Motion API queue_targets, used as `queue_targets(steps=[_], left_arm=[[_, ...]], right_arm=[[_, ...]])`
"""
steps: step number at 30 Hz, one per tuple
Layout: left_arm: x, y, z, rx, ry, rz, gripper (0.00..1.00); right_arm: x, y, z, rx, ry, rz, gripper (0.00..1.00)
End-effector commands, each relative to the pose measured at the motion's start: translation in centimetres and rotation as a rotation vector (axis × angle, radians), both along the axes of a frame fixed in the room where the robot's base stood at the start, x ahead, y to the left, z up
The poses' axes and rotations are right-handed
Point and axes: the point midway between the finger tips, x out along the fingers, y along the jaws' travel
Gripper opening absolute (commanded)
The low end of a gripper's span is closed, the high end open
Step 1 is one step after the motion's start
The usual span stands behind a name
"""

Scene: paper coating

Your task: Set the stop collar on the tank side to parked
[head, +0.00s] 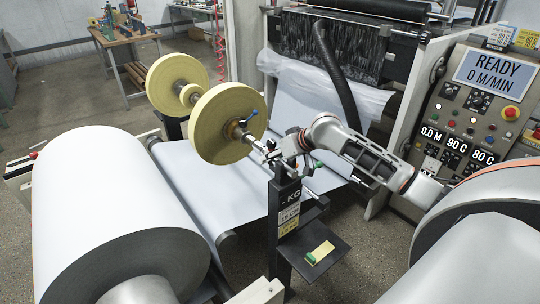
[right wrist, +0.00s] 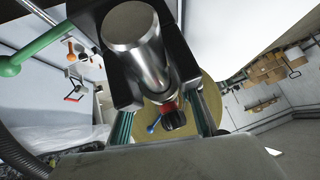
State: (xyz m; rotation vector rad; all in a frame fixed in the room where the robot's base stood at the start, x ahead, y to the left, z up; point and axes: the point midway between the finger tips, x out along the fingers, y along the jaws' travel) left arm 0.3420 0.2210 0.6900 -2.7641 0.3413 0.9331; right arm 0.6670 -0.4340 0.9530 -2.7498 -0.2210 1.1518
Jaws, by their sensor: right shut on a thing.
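My right gripper (head: 275,155) is at the near end of the horizontal metal shaft that carries the yellow rolls. In the right wrist view its dark jaws (right wrist: 150,75) are closed on the two sides of a bright metal cylinder (right wrist: 131,24) on this shaft line. I cannot tell whether this cylinder is the shaft end or the stop collar. Beyond it are a red ring (right wrist: 168,106) and a blue lever (right wrist: 154,126) by the yellow roll. The blue lever also shows at the hub in the head view (head: 254,113). My left gripper is not in view.
The near yellow roll (head: 227,125) stands close to the gripper. A dark post (head: 283,212) with a small shelf (head: 327,257) is below. A green-knobbed handle (right wrist: 10,68) is beside the jaws. A large white roll (head: 105,205) fills the left; the control panel (head: 475,105) reads READY.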

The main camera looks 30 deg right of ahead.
Motion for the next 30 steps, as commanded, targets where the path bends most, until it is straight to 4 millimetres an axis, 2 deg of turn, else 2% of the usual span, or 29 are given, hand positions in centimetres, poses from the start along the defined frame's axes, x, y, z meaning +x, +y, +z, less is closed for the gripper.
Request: queue_targets(steps=[6,7,9,15,22,30], left_arm=[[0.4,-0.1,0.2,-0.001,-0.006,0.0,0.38],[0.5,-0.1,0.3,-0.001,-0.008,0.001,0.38],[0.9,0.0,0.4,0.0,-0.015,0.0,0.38],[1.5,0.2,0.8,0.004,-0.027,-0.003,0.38],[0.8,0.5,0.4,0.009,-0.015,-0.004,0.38],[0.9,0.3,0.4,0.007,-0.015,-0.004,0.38]], right_arm=[[0.0,-0.1,0.0,-0.002,0.0,-0.001,0.0],[0.0,-0.1,0.0,-0.002,0.0,-0.001,0.42],[0.0,-0.1,0.0,-0.002,0.0,-0.001,0.53],[0.0,0.0,0.0,-0.001,0.0,0.0,0.53],[-0.4,-0.2,0.5,-0.002,-0.001,-0.001,0.53],[-3.7,-1.3,3.6,-0.008,-0.001,0.001,0.53]])
